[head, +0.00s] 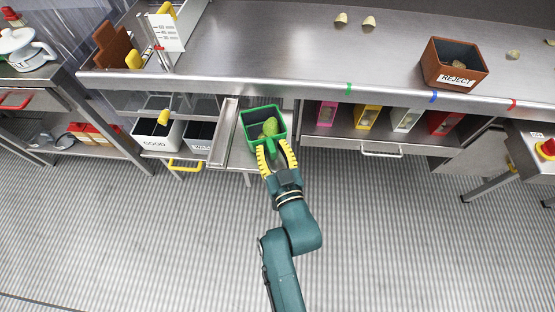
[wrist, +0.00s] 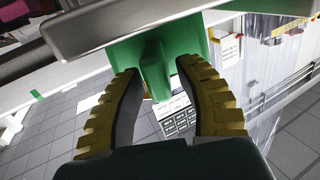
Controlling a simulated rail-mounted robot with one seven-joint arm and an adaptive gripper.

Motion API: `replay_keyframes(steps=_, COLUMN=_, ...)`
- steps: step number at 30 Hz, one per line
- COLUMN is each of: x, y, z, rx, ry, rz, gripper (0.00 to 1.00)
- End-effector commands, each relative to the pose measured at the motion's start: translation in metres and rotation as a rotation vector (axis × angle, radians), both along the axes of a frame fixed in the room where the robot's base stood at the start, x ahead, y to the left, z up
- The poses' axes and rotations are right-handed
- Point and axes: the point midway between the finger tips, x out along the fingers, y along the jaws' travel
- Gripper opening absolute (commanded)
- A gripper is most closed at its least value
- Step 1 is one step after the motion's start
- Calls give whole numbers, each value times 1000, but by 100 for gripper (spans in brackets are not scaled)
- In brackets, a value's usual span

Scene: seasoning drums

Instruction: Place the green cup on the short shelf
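The green cup (head: 248,127) is a square, open container with a green rim and pale green-yellow lumps inside. The cup's underside is hidden in the head view. A low shelf (head: 345,133) lies under the counter, right of the cup; I cannot tell whether it is the short shelf.
Pink (head: 326,114), yellow (head: 367,118), white and red holders stand under the counter. A GOOD bin (head: 157,134) and a darker bin (head: 198,136) are left of the cup, beside a metal channel (head: 224,133). A REJECT box (head: 453,65) sits on the counter. The floor in front is clear.

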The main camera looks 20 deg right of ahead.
Motion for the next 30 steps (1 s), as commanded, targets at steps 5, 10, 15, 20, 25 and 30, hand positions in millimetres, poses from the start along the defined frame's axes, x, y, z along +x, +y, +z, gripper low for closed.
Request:
replay_keyframes(steps=5, x=-40, y=5, z=0, rx=2, ry=9, rz=0, gripper=36)
replay_keyframes(steps=10, x=-82, y=11, z=-1, rx=2, ry=6, rz=-1, gripper=36)
replay_keyframes(steps=15, x=-109, y=15, z=-2, rx=2, ry=4, rz=-1, gripper=36)
replay_keyframes(steps=20, x=-116, y=16, z=-1, rx=0, ry=2, rz=-1, gripper=36)
replay_keyframes(steps=25, x=-98, y=22, z=34, rx=-14, ry=-39, rz=28, gripper=36)
replay_keyframes(steps=30, x=-62, y=53, z=179, rx=-61, ry=-171, rz=111, gripper=36)
